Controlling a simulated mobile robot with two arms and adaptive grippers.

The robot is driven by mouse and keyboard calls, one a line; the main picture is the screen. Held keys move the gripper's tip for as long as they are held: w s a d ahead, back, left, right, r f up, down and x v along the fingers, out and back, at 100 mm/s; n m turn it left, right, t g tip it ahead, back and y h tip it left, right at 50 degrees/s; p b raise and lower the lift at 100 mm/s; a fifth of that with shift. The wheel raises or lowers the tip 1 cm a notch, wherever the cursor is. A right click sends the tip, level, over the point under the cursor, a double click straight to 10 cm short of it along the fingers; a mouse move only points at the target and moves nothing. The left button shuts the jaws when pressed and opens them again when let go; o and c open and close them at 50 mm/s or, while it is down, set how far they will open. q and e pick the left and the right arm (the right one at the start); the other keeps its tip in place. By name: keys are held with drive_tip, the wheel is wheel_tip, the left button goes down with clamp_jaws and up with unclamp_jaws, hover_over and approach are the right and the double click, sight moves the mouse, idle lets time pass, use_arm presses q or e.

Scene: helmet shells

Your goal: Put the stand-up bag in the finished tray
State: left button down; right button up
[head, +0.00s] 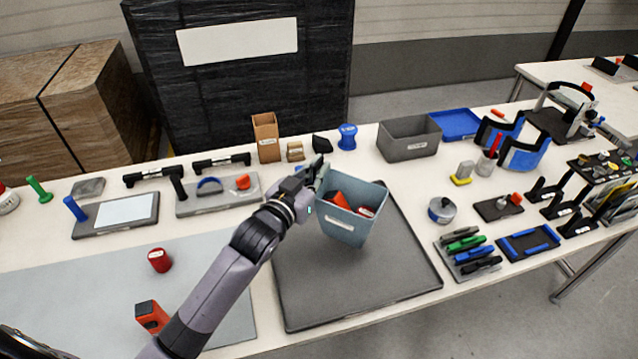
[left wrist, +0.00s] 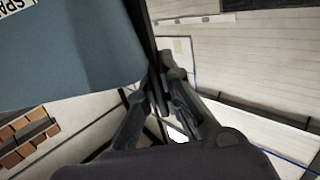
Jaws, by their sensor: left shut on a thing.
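My left gripper (head: 312,180) is shut on the rim of a blue-grey bin (head: 345,226) at its left side. The bin is tilted and appears held above the dark flat tray (head: 300,307); orange-red items show inside it. In the left wrist view the bin (left wrist: 65,55) fills the upper left with part of a label, beside the gripper fingers (left wrist: 165,95). A brown upright pouch with a white label (head: 267,140), likely the stand-up bag, stands at the back of the table, apart from the gripper. I cannot read which tray is the finished tray. My right gripper is not seen.
A grey open box (head: 408,146) and a blue tray (head: 456,123) stand at the back right. A small grey tray (head: 217,196) with parts lies left of the bin. Pens in a holder (head: 468,254) and a round tin (head: 441,210) lie right. The grey mat (head: 75,285) has free room.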

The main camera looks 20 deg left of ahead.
use_arm(q)
drive_tip(key=shift+f, duration=2.2)
drive_tip(key=c, duration=1.8)
unclamp_jaws()
drive_tip(key=shift+f, duration=0.1)
drive_tip(key=shift+s, duration=0.15)
drive_tip(key=b+v, duration=0.1)
drive_tip(key=v, duration=1)
drive_tip(key=shift+s+b, duration=0.35)
drive_tip(key=shift+b, duration=0.05)
drive_tip(key=shift+a, duration=0.1)
